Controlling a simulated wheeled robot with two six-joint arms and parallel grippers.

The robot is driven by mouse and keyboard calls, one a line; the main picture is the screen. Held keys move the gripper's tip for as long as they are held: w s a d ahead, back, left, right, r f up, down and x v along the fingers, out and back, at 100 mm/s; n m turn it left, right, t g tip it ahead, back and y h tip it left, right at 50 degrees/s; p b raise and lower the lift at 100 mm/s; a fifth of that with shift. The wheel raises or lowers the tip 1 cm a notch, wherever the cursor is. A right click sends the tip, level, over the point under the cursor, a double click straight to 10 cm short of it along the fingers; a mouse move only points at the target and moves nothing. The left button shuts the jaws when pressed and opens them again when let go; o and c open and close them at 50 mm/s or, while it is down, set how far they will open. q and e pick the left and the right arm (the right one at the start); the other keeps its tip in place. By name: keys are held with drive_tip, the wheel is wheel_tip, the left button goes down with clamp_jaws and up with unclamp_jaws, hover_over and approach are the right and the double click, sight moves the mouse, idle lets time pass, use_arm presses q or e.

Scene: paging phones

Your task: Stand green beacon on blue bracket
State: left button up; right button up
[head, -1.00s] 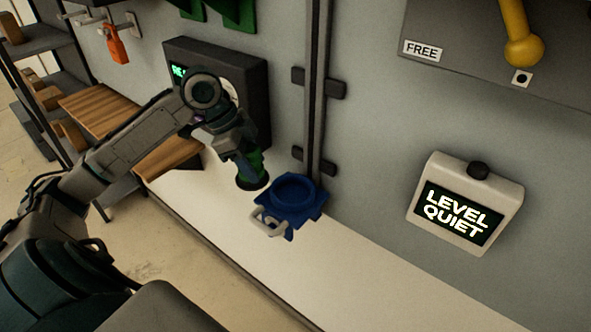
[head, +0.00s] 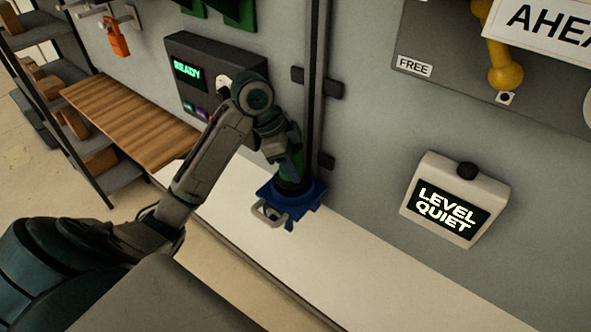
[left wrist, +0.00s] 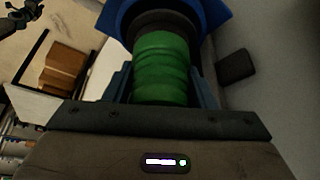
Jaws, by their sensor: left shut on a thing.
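The green beacon (left wrist: 162,70) is a ribbed green cylinder with a dark base. In the head view it is mostly hidden behind my left gripper (head: 291,160). My left gripper is shut on the beacon, which also shows between the fingers in the left wrist view (left wrist: 163,92). The blue bracket (head: 306,196) has a round cup and a light handle at its front, against the dark vertical rail. The beacon's dark base is at the bracket's cup; whether it is fully seated I cannot tell. The bracket also shows behind the base in the left wrist view (left wrist: 213,14). My right gripper is not in view.
A dark box with a READY screen (head: 188,72) is on the wall behind my left arm. A white box reading LEVEL QUIET (head: 453,205) is to the right. A wooden bench (head: 125,120) stands at left. The white shelf (head: 370,262) right of the bracket is clear.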

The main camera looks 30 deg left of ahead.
use_arm(q)
drive_tip(key=f, duration=0.1)
drive_tip(key=f+p, duration=0.1)
drive_tip(key=shift+d+f, duration=0.2)
drive_tip(key=shift+f, duration=0.5)
drive_tip(key=shift+f, duration=0.1)
drive_tip(key=o, duration=1)
drive_tip(key=b+v, duration=0.3)
drive_tip(key=v, duration=0.9)
